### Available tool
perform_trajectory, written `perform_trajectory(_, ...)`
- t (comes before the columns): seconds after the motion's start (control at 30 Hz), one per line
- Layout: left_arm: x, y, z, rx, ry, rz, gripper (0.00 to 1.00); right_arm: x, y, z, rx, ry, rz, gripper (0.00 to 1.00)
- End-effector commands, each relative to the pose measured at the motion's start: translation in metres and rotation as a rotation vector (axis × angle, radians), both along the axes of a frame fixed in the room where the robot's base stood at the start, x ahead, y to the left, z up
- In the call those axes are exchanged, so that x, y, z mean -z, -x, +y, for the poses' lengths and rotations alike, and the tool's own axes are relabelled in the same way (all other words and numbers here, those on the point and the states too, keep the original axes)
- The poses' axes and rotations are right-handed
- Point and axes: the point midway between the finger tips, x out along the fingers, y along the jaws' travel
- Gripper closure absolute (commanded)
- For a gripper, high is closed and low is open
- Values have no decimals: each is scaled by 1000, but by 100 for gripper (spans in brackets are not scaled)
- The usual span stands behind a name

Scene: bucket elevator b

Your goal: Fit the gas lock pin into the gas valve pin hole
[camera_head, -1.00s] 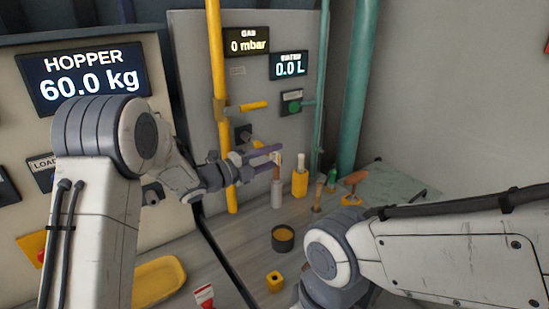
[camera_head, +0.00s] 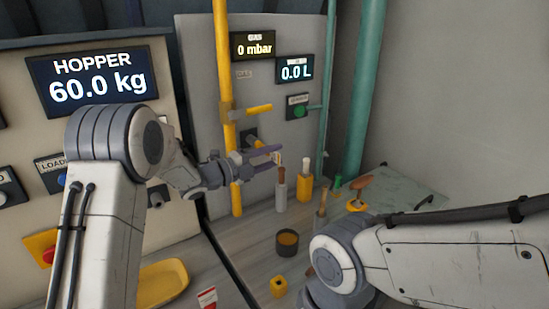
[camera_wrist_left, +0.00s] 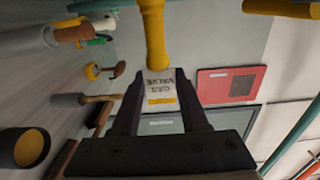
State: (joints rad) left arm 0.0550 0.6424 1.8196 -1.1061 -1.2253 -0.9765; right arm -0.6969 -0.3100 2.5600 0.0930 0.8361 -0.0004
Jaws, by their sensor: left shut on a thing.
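My left gripper (camera_head: 272,158) is shut on a small white tag lettered "GAS VALVE" (camera_wrist_left: 159,86), which reads upside down in the left wrist view. A yellow rod with a collar (camera_wrist_left: 156,38) stretches out beyond the fingertips in line with the tag. It looks like the gas lock pin, but I cannot tell where it joins the tag. The gripper is in front of the grey panel, right of the yellow gas pipe (camera_head: 223,75). A dark valve fitting (camera_head: 250,135) sits behind it; I cannot make out the pin hole. My right gripper is out of view.
Below the gripper, a grey bottle (camera_head: 281,197) and a yellow holder (camera_head: 304,189) stand on the worktop. A dark cup (camera_head: 287,244), a yellow block (camera_head: 278,287) and a yellow tray (camera_head: 163,284) are nearer. A yellow lever (camera_head: 258,108) sticks out above.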

Motion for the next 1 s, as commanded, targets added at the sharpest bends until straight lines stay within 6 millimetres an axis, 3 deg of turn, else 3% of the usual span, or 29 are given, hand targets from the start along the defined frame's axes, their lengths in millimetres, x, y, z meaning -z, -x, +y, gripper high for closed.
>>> perform_trajectory(0.33,0,-7,5,-1,0,0,100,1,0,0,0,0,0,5)
perform_trajectory(0.37,0,-6,5,-1,-1,1,45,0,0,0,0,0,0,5)
perform_trajectory(0.4,0,-6,5,-1,0,0,29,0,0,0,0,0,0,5)
perform_trajectory(0.43,0,-6,5,-1,-1,1,21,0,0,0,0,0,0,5)
perform_trajectory(0.77,1,-5,6,-1,-1,1,21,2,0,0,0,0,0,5)
perform_trajectory(1.0,3,13,34,-5,-1,-1,21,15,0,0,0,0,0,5)
